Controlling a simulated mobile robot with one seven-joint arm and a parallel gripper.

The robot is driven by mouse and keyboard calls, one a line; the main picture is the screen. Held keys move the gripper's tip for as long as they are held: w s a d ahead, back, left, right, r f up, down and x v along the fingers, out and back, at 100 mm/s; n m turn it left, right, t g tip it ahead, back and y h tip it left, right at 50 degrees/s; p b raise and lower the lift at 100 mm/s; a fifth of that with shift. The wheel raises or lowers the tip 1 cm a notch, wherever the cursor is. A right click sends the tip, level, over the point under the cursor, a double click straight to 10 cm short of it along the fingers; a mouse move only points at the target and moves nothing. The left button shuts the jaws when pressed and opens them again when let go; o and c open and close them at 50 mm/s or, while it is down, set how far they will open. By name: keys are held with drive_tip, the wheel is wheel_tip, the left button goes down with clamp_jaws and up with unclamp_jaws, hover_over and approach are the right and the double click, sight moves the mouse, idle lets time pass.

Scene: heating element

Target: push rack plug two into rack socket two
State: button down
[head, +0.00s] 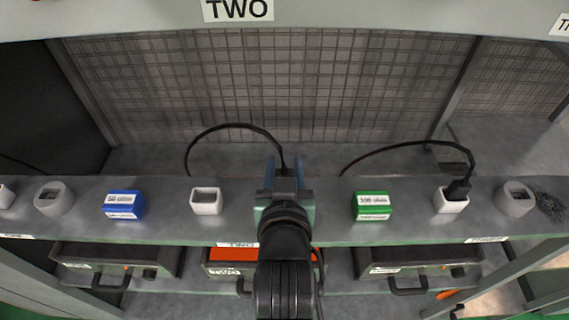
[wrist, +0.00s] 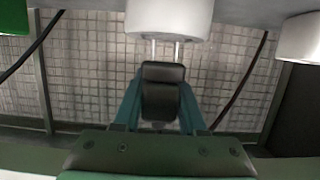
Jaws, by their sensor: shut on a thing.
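My gripper (head: 284,172) is above the middle of the shelf and is shut on a black plug (wrist: 163,90) on a black cable. In the wrist view, my gripper (wrist: 160,118) has its blue-green fingers on both sides of the plug. The plug's two metal prongs point at a white socket block (wrist: 170,18) and reach its edge. The plug body is apart from the block, and part of the prongs shows; I cannot tell whether the tips are inside. In the head view, my arm hides the plug and this block. A TWO label (head: 238,245) is on the shelf edge.
Left of my gripper are an open white socket block (head: 206,201) and a blue box (head: 124,205). Right are a green box (head: 373,206) and a white block (head: 451,207) with a black plug in it. The plug's cable (head: 215,128) arcs behind the shelf (head: 315,230).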

drive_tip(key=shift+f+b, duration=1.15)
drive_tip(key=shift+f, duration=0.5)
drive_tip(key=shift+c, duration=1.9)
unclamp_jaws()
drive_tip(key=b+v, duration=0.2)
drive_tip(key=v, duration=0.5)
drive_tip(key=shift+s+f+b, duration=0.1)
drive_tip(key=shift+b, duration=0.2)
drive_tip(key=s+p, duration=0.1)
drive_tip(key=p, duration=0.1)
drive_tip(key=s+r+p, duration=0.1)
drive_tip(key=p, duration=0.1)
drive_tip(key=shift+s+r, duration=0.3)
drive_tip(key=shift+r, duration=0.05)
drive_tip(key=p+v, duration=0.2)
drive_tip(key=shift+s+f+p, duration=0.1)
drive_tip(key=shift+s+p, duration=0.3)
drive_tip(key=shift+s, duration=0.05)
